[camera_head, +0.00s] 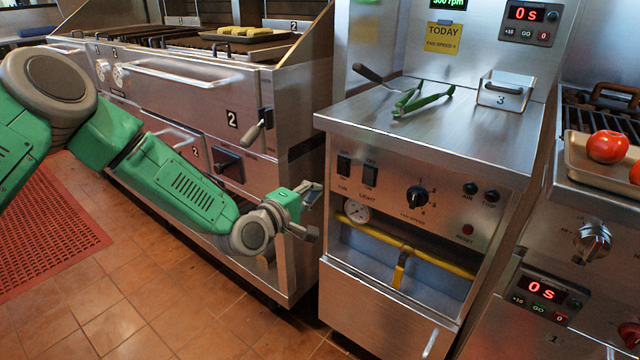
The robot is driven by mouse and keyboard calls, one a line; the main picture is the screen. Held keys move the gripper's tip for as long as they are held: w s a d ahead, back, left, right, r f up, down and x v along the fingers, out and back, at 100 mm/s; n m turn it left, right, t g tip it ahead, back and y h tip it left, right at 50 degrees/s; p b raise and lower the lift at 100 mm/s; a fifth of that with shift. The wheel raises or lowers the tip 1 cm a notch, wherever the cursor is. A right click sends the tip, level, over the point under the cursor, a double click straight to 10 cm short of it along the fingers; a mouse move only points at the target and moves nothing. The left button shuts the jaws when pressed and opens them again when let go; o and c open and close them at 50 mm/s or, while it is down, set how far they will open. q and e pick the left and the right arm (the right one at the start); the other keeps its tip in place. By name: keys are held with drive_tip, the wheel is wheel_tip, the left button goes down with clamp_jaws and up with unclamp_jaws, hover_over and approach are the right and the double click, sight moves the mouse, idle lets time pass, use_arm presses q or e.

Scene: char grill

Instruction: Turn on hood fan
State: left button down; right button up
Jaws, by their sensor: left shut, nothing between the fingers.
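The fan switch (343,166) is a black rocker above a "FAN" label, at the left of the steel control panel (395,200). A similar light switch (370,174) sits just right of it. A black fan speed knob (417,197) with numbers around it is further right. A yellow note (441,38) above reads "TODAY FAN SPEED" with a number too small to read surely. My left gripper (314,212) is shut and empty, below and left of the fan switch, apart from it. My right gripper is not in view.
A yellow pipe (420,256) and gauge (356,211) sit below. A grill (215,85) stands left; a tray of tomatoes (600,176) is right.

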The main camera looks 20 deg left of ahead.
use_arm(q)
drive_tip(key=s+d+f+m+g+p, duration=0.1)
drive_tip(key=s+f+m+g+p, duration=0.15)
drive_tip(key=s+f, duration=0.45)
drive_tip(key=s+f+m+g+y+p, duration=0.1)
drive_tip(key=s+f+m+g, duration=0.25)
drive_tip(key=s, duration=0.75)
drive_tip(key=s+d+f+m+g+p, duration=0.1)
drive_tip(key=s+f+m+g, duration=0.15)
drive_tip(key=s+f, duration=0.45)
drive_tip(key=s+a+m+g+y+p, duration=0.1)
drive_tip(key=s+a+m+g+y, duration=0.1)
drive_tip(key=s, duration=0.8)
drive_tip(key=s+a+m+g+y+p, duration=0.1)
drive_tip(key=s+a+m+g+y, duration=0.1)
drive_tip(key=s+a+m+g, duration=0.2)
drive_tip(key=s+a+g, duration=0.1)
drive_tip(key=s+a, duration=0.2)
drive_tip(key=s, duration=0.2)
drive_tip(key=shift+s+r+y, duration=0.2)
drive_tip(key=shift+s+y, duration=0.15)
drive_tip(key=shift+y, duration=0.05)
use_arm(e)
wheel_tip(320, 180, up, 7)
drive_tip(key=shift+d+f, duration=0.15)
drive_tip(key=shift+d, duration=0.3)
